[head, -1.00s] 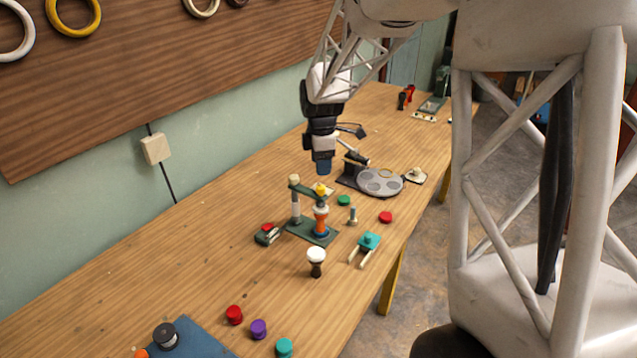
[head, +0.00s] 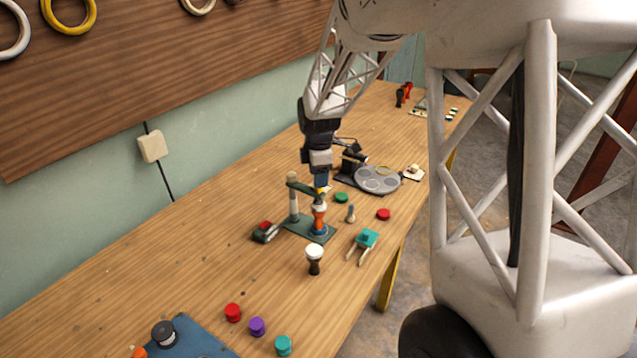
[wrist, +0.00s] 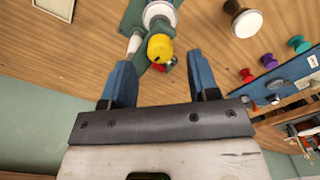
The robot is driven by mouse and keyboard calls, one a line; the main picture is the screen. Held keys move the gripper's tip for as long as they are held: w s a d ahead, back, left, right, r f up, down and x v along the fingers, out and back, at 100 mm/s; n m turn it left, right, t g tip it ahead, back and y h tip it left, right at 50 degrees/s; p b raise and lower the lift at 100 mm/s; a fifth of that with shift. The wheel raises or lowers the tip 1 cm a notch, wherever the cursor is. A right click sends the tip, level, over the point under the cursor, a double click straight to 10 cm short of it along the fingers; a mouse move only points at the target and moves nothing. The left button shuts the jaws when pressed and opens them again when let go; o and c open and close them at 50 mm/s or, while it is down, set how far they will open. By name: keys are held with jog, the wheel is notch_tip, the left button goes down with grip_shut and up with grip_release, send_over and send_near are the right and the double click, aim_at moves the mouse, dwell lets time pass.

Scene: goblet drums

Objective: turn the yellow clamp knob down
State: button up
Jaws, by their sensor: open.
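The yellow clamp knob (wrist: 160,47) shows in the wrist view just beyond and between my two blue fingertips. It sits on top of the green clamp stand (head: 299,227), which has a pale post and a goblet drum (head: 319,220) with an orange and blue lower part under the arm. My gripper (wrist: 161,75) is open and empty, with the fingers spread on either side below the knob in the picture. In the head view my gripper (head: 321,184) is right above the clamp and mostly hides the knob. I cannot tell whether the fingers touch it.
Several coloured caps lie nearer the front. The left part of the wooden table is clear.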

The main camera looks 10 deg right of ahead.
jog(key=shift+f, duration=1.4)
jog(key=shift+c, duration=0.2)
jog(key=c, duration=0.9)
